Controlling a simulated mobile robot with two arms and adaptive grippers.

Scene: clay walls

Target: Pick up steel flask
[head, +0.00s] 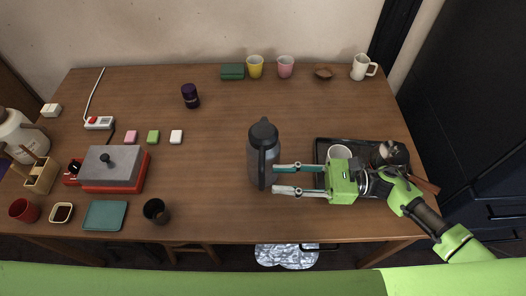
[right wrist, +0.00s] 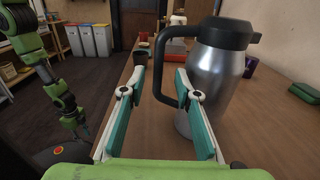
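The steel flask (head: 254,160) stands upright near the middle front of the table. It has a silver body, a black lid and a black handle. My right gripper (head: 275,179) is open, its fingers pointing left at the flask's handle side. In the right wrist view the silver flask (right wrist: 212,85) stands mostly beyond and right of the right finger. Its black handle shows between the two fingertips; I cannot tell whether they touch it. My left arm (right wrist: 50,75) shows at the left of the right wrist view, but its finger state is unclear. The left gripper does not show in the head view.
A dark tray (head: 325,146) with a white cup (head: 339,154) lies under my right gripper and forearm. A purple can (head: 190,95) stands behind left. A black cup (head: 156,211) stands at the front left. The table between flask and grey-red grill (head: 112,168) is mostly clear.

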